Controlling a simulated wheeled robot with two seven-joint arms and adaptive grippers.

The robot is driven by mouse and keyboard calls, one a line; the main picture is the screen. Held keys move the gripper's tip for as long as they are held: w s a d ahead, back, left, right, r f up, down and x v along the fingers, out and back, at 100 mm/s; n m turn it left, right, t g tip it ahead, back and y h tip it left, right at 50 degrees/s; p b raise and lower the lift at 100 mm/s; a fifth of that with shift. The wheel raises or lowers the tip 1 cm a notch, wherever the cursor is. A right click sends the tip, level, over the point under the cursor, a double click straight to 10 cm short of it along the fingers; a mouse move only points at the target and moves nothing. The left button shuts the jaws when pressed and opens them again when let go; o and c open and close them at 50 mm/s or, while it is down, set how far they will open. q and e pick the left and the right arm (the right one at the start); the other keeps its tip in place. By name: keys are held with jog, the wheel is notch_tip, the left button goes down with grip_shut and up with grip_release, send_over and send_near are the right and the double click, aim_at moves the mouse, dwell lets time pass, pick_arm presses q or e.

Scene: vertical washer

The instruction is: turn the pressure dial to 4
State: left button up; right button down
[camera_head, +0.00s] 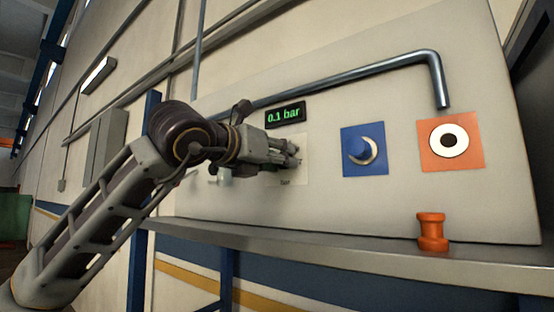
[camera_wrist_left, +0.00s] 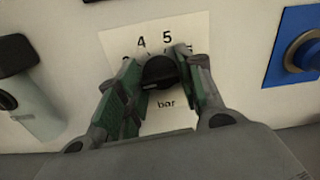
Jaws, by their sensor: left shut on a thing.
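The pressure dial (camera_wrist_left: 158,72) is a black knob on a cream plate (camera_wrist_left: 195,30), seen in the left wrist view. The plate carries the numbers 4 and 5 at the top and "bar" below; other marks are hidden by the fingers. My left gripper (camera_wrist_left: 162,85) is shut on the dial, one green-padded finger on each side. In the head view the left gripper (camera_head: 292,158) reaches the panel and hides the dial. The display (camera_head: 285,115) above reads 0.1 bar in green. My right gripper is not in view.
A blue square with a round blue fitting (camera_head: 360,150) and an orange square with a white ring (camera_head: 448,140) are to the right on the panel. An orange spool-shaped piece (camera_head: 432,232) stands on the shelf (camera_head: 350,255). A pipe (camera_head: 385,67) runs above. A dark-handled fitting (camera_wrist_left: 25,85) is left of the dial.

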pick_arm(q)
jog(key=shift+d+f+m+b, duration=0.1)
jog(key=shift+m+b, duration=1.65)
jog(key=shift+m, duration=5.85)
jog(key=o, duration=1)
jog(key=shift+s, duration=0.1)
